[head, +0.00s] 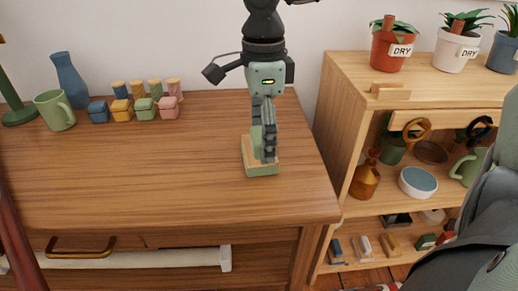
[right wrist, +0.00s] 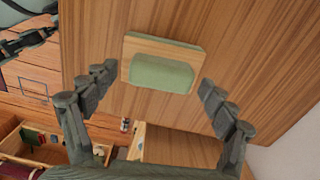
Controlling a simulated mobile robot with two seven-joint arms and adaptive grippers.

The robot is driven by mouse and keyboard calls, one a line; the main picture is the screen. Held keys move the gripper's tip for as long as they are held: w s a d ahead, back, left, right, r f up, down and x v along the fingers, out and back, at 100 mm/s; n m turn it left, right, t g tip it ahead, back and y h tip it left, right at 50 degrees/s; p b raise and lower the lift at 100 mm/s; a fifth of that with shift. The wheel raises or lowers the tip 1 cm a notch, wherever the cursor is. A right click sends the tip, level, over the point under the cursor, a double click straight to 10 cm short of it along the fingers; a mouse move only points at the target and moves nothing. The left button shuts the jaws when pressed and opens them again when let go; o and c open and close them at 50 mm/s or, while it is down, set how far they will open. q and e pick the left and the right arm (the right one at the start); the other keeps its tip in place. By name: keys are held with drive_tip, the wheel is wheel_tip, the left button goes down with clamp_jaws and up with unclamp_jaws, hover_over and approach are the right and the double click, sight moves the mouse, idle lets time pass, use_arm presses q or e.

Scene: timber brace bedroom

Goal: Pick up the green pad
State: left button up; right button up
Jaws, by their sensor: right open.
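The green pad (head: 263,170) stands on the wooden dresser top near its right front edge. It has a green base, a pale wooden layer and a green raised part on top. My right gripper (head: 267,148) points down over it from above, its fingers partly hiding the raised part. In the right wrist view, the pad (right wrist: 162,74) lies between and just beyond the spread fingertips of the right gripper (right wrist: 157,86), with a gap on each side. The right gripper is open and holds nothing.
Several small coloured jars (head: 133,110), a green mug (head: 54,110) and a blue vase (head: 69,79) stand at the dresser's back left. A shelf unit (head: 347,121) with labelled potted plants (head: 394,50) stands at right. The dresser top (head: 165,180) left of the pad is clear.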

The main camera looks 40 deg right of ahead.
use_arm(q)
drive_tip(key=shift+w+r, duration=0.2)
drive_tip(key=shift+w, duration=0.1)
use_arm(e)
drive_tip(key=shift+c, duration=0.4)
drive_tip(key=c, duration=1.2)
use_arm(q)
drive_tip(key=shift+s+f, duration=0.1)
drive_tip(key=shift+s, duration=0.15)
drive_tip(key=shift+s, duration=0.1)
use_arm(e)
drive_tip(key=shift+r, duration=0.15)
use_arm(q)
drive_tip(key=shift+d+p+x, duration=0.15)
drive_tip(key=shift+p+x, duration=0.15)
drive_tip(key=shift+x, duration=0.4)
drive_tip(key=shift+d+p+x, duration=0.2)
drive_tip(key=shift+p+x, duration=0.05)
drive_tip(key=shift+x, duration=0.4)
use_arm(e)
drive_tip(key=shift+r, duration=8.85)
use_arm(q)
drive_tip(key=shift+f, duration=0.1)
